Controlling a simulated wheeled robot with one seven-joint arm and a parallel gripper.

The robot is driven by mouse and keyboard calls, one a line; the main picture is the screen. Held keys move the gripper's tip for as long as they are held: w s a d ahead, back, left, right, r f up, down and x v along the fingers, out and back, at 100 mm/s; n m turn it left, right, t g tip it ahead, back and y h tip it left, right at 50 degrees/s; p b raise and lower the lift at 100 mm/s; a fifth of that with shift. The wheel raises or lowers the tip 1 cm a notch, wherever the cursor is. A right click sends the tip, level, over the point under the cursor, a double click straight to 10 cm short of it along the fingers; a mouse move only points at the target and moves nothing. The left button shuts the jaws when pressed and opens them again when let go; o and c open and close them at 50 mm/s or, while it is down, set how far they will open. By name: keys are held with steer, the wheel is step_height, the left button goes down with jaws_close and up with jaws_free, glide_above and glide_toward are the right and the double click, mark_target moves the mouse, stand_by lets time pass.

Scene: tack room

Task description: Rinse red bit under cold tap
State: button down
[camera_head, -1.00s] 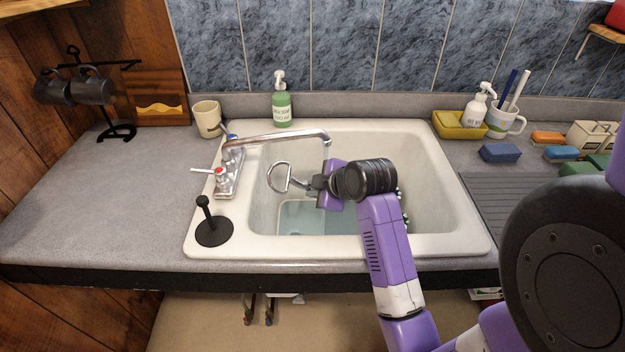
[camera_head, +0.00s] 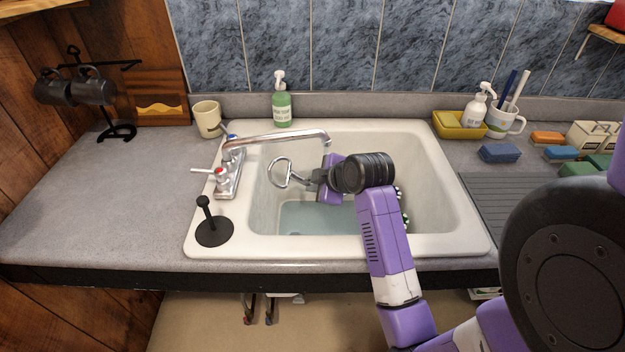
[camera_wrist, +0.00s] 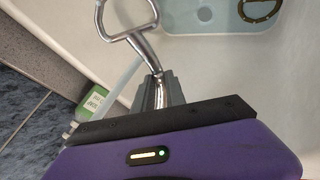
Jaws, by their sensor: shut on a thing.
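My gripper (camera_head: 318,178) is inside the white sink (camera_head: 440,215), below the tap spout (camera_head: 290,136). It is shut on a shiny metal bit with a D-shaped ring (camera_head: 281,172), which sticks out to the left. The wrist view shows the bit (camera_wrist: 128,20) between the fingers (camera_wrist: 160,92); its held end is hidden and no red shows on it. The blue-marked handle (camera_head: 231,140) is at the back of the tap, the red-marked handle (camera_head: 219,172) at the front. A pale translucent band (camera_wrist: 121,80) beside the bit may be running water. Bluish water (camera_head: 310,218) covers the sink bottom.
Another ring (camera_wrist: 261,9) shows low in the sink. A black plunger-like stopper (camera_head: 212,230) stands at the front left rim, a mug (camera_head: 207,120) and green soap bottle (camera_head: 281,108) behind. Sponges (camera_head: 500,153) lie to the right. The left counter is clear.

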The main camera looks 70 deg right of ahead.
steer(key=s+a+p, duration=0.2)
steer(key=s+a, duration=0.1)
steer(key=s, duration=0.6)
steer(key=shift+a, duration=0.4)
stand_by(0.4)
steer(key=shift+s+d, duration=0.1)
